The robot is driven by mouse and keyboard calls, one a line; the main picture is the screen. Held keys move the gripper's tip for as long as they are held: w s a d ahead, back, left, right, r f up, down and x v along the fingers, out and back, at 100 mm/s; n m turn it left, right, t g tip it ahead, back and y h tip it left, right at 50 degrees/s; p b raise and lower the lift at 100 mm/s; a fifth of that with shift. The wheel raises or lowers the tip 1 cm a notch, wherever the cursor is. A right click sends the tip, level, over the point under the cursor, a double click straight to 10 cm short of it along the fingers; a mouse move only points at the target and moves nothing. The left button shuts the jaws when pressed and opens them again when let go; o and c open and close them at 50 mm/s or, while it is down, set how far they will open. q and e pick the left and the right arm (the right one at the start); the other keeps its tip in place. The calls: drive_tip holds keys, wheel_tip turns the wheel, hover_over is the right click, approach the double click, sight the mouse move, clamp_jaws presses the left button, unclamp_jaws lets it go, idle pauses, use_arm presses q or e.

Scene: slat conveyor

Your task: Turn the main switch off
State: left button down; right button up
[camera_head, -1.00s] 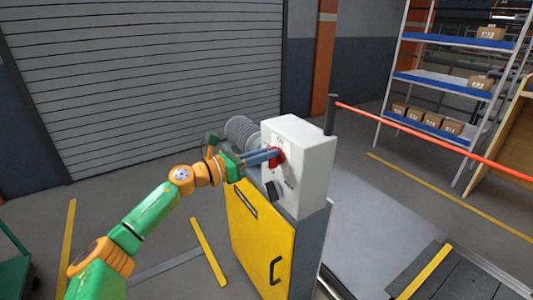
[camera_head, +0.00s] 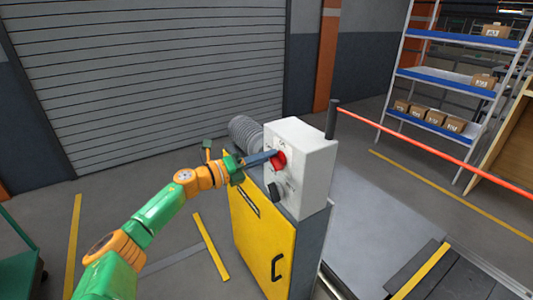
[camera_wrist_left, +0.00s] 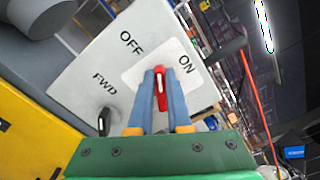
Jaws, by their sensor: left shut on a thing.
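The main switch is a red handle (camera_head: 279,160) on the front of a light grey control box (camera_head: 312,165). My left gripper (camera_head: 273,157) reaches it from the left, with its blue fingers shut on the handle. In the left wrist view the red handle (camera_wrist_left: 161,92) sits between the two blue fingertips. My right gripper is not in view.
A black knob (camera_head: 273,192) sits below the switch, near the FWD label. The box stands on a yellow-doored cabinet (camera_head: 258,240). A black post (camera_head: 332,118) and red bar (camera_head: 420,139) are to the right.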

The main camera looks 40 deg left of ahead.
use_arm(q)
drive_tip(key=shift+w+a+f+n+p, duration=0.1)
drive_tip(key=shift+n+p, duration=0.2)
drive_tip(key=shift+n, duration=0.65)
drive_tip(key=shift+s+a+f+n+p, duration=0.15)
drive_tip(key=shift+n+p, duration=0.1)
drive_tip(key=shift+n, duration=0.75)
drive_tip(key=shift+w+d+f+n+p, duration=0.15)
drive_tip(key=shift+n+p, duration=0.15)
drive_tip(key=shift+n, duration=0.95)
drive_tip(key=c, duration=0.9)
unclamp_jaws()
drive_tip(key=shift+a, duration=0.1)
drive_tip(key=shift+o, duration=0.2)
drive_tip(key=shift+f, duration=0.1)
drive_tip(key=v, duration=0.7)
drive_tip(key=shift+b, duration=0.3)
